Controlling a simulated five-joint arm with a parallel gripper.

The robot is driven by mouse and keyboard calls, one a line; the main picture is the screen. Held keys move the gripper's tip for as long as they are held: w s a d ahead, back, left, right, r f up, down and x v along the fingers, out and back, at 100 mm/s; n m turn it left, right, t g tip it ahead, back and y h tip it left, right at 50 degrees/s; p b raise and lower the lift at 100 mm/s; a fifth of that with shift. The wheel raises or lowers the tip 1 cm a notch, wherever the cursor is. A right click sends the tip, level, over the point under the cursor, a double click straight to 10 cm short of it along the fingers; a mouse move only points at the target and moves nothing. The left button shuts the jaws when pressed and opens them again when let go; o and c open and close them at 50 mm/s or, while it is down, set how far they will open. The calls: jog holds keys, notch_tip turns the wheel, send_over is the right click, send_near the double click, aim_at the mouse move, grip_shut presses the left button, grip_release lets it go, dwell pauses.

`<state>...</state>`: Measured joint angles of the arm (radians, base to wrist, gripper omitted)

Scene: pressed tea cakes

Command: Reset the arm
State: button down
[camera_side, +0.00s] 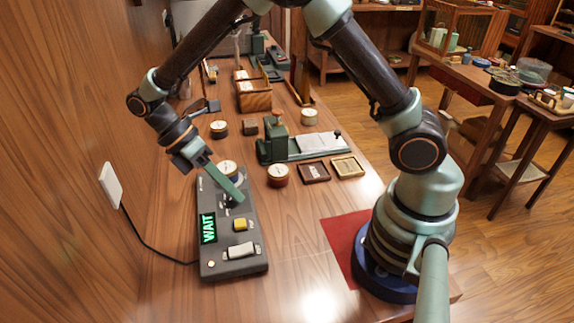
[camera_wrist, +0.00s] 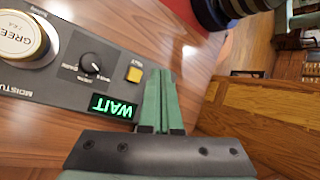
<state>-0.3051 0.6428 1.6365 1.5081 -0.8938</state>
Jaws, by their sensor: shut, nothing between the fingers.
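My gripper (camera_side: 238,199) is shut and empty, its green fingers pressed together and slanting down over the dark control box (camera_side: 220,268) in the side view. The fingertips appear near the box's knob; I cannot tell whether they touch it. In the wrist view the closed fingers (camera_wrist: 172,65) lie beside the box, right of its yellow button (camera_wrist: 134,74) and the lit green WAIT display (camera_wrist: 114,108). The black knob (camera_wrist: 92,62) shows clear of the fingers there. My arm is bent, reaching out over the table.
Beyond stand a green press (camera_side: 276,140), a round tin (camera_side: 278,175) and two small trays (camera_side: 313,172). A red mat (camera_side: 343,236) lies by my base.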

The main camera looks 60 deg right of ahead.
jog(key=s+d+r+m+t+y, duration=0.1)
jog(key=d+r+m+t, duration=0.4)
jog(key=r+m+t, duration=0.1)
jog(key=s+d+r+m+t+y, duration=0.1)
jog(key=s+d+r+m+t, duration=0.1)
jog(key=d+r+m+t, duration=0.3)
notch_tip(320, 180, up, 3)
jog(key=m+t, duration=0.1)
jog(key=m, duration=0.1)
jog(key=shift+r+m+t, duration=0.15)
jog(key=shift+m+t, duration=0.15)
jog(key=shift+m, duration=0.1)
